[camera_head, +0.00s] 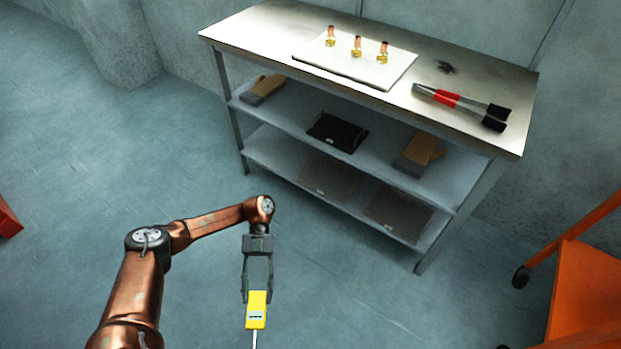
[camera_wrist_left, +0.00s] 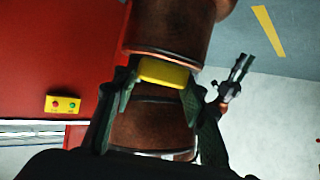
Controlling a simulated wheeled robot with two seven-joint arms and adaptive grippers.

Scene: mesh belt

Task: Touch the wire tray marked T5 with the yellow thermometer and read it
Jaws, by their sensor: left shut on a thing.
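My left gripper (camera_head: 256,292) is shut on the yellow thermometer (camera_head: 257,311), holding it above the floor in front of the shelf table. Its thin probe points down and runs out of the bottom of the head view. The yellow body also shows between the fingers in the left wrist view (camera_wrist_left: 163,73). The thermometer's small display is too small to read. I see no tray that I can identify as T5.
Gloves (camera_head: 263,88) lie below. An orange cart (camera_head: 585,290) stands at right. A yellow button box (camera_wrist_left: 62,104) is on a red panel (camera_wrist_left: 55,45).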

